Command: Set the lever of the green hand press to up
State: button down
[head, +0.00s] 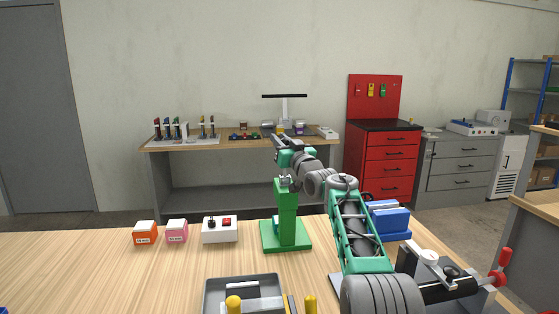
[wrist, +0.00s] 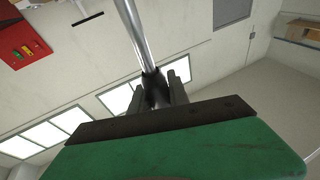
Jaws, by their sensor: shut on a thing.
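The green hand press (head: 288,220) stands on the wooden table in the middle of the head view, with a wide base and an upright column. My gripper (wrist: 164,92) is shut on the dark knob at the end of the press's shiny metal lever (wrist: 133,30). In the head view my gripper is above the top of the press, and my arm and wrist hide most of the lever, so its exact angle cannot be told there.
Left of the press are an orange box (head: 145,233), a pink box (head: 177,231) and a white switch box (head: 219,230). A grey tray (head: 213,289) is in front. A blue holder (head: 391,220) and a red-handled vise (head: 431,270) stand to the right.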

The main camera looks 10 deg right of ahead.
jog(key=shift+s+r+n+t+y+b, duration=0.2)
jog(key=shift+s+t+b, duration=0.25)
jog(key=shift+b, duration=0.35)
jog(key=shift+s+r+n+t+y+b, duration=0.1)
jog(key=shift+s+t+y+b, duration=0.35)
jog(key=shift+b, duration=0.3)
jog(key=c, duration=1.3)
grip_release()
jog(key=shift+o, duration=0.2)
jog(key=shift+s, duration=0.1)
jog(key=shift+s+d+f, duration=0.15)
jog(key=shift+s+f, duration=0.05)
jog(key=shift+f, duration=0.05)
jog(key=b+v, duration=0.2)
jog(key=v, duration=0.5)
jog(key=shift+s, duration=0.15)
jog(key=shift+r, duration=0.1)
